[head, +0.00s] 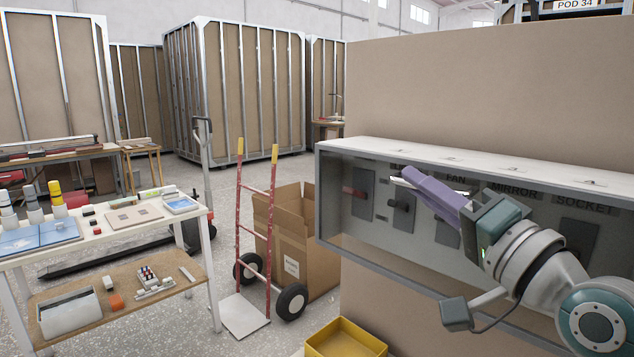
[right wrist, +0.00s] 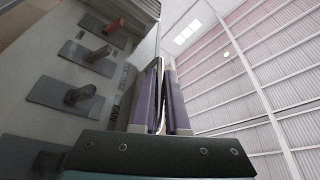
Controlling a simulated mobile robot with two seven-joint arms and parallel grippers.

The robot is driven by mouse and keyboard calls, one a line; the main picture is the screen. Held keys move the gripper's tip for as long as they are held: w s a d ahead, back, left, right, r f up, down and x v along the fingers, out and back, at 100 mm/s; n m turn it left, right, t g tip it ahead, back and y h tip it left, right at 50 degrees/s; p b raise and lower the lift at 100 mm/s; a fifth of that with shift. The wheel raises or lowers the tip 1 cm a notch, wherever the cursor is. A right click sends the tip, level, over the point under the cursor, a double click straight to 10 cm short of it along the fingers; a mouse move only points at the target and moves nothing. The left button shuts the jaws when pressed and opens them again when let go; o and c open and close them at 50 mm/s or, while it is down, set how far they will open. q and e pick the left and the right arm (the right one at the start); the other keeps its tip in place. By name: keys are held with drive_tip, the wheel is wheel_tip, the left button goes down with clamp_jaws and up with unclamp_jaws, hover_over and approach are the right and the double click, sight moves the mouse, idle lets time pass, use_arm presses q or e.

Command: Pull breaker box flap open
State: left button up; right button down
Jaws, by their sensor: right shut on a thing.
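The breaker box (head: 470,162) is a long grey box with a white top on the tan wall at the right of the head view. Its row of dark switches (head: 402,212) and the labels FAN, MIRROR and SOCKET show inside. My right gripper (head: 412,178) is at the box front near the FAN label, its purple fingers pointing up and left. In the right wrist view its fingers (right wrist: 164,85) close around a thin edge (right wrist: 159,68), which looks like the flap's. The flap's outline is hard to make out, so its angle is unclear. My left gripper is out of view.
A yellow bin (head: 345,340) stands below the box. A red hand truck (head: 257,230) and an open cardboard carton (head: 300,230) stand left of it. A white workbench (head: 110,228) with parts is at the left. The floor between bench and hand truck is narrow.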

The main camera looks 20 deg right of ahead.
drive_tip(key=shift+a, duration=0.1)
drive_tip(key=s+a+f+n+y+b, duration=0.2)
drive_tip(key=a+f+n+y+b, duration=0.3)
drive_tip(key=f+n+b, duration=0.4)
drive_tip(key=s+a+f+n+g+y+b, duration=0.1)
drive_tip(key=s+a+f+n+y+b, duration=0.2)
drive_tip(key=n, duration=1)
drive_tip(key=shift+a+f+g+y+b, duration=0.3)
drive_tip(key=shift+a+f+y+b, duration=0.9)
drive_tip(key=shift+a+f+b, duration=1.55)
drive_tip(key=shift+s+d+f+b, duration=0.1)
drive_tip(key=shift+d+f+b, duration=0.35)
drive_tip(key=shift+d+b, duration=0.1)
drive_tip(key=c, duration=0.9)
unclamp_jaws()
drive_tip(key=shift+d+f, duration=0.1)
